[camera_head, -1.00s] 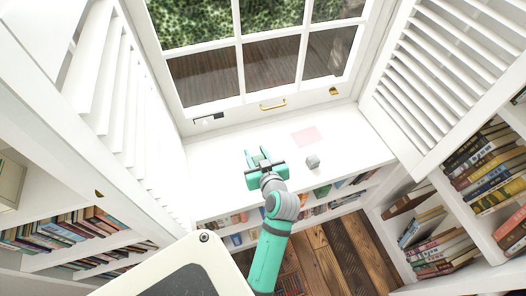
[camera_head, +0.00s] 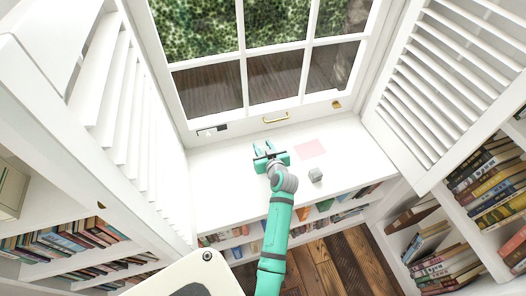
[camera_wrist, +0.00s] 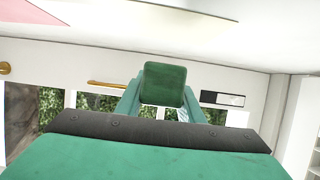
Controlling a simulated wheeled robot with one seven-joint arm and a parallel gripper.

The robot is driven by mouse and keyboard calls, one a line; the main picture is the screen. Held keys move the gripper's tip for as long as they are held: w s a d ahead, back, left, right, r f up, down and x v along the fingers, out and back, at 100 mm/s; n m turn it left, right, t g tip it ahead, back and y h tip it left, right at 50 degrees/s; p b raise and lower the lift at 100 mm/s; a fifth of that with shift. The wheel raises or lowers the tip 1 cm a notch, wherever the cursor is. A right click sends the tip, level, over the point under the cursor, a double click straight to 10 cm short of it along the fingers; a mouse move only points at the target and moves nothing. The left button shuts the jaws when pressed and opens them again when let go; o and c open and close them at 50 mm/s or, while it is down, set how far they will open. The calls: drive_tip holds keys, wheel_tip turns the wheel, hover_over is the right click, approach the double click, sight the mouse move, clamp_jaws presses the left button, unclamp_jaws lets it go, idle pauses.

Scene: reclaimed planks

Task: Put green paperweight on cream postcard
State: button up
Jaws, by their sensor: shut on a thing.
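My gripper (camera_head: 268,150) is over the white window seat, left of the pink card, in the head view. In the wrist view it is shut on the green paperweight (camera_wrist: 165,84), a dark green block with rounded corners held between the fingertips. The paperweight is hard to make out among the teal fingers in the head view. A pale cream sheet, which looks like the cream postcard (camera_wrist: 195,5), shows at the top edge of the wrist view, mostly cut off. I cannot pick it out against the white surface in the head view.
The pink card (camera_head: 310,149) lies right of my gripper and shows in the wrist view's top left corner. A grey block (camera_head: 315,174) stands near the front edge. The window with a brass handle (camera_head: 276,118) is behind. Surface left of my gripper looks clear.

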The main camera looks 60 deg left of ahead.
sight(263, 151)
drive_tip(key=shift+w+a+f, duration=0.3)
drive_tip(key=shift+f, duration=1.75)
drive_tip(key=shift+f, duration=0.15)
drive_tip(key=o, duration=1.2)
drive_tip(key=shift+d+r, duration=0.1)
drive_tip(key=shift+r, duration=0.1)
drive_tip(key=v, duration=1.1)
drive_tip(key=shift+d+r, duration=0.15)
drive_tip(key=shift+d, duration=0.1)
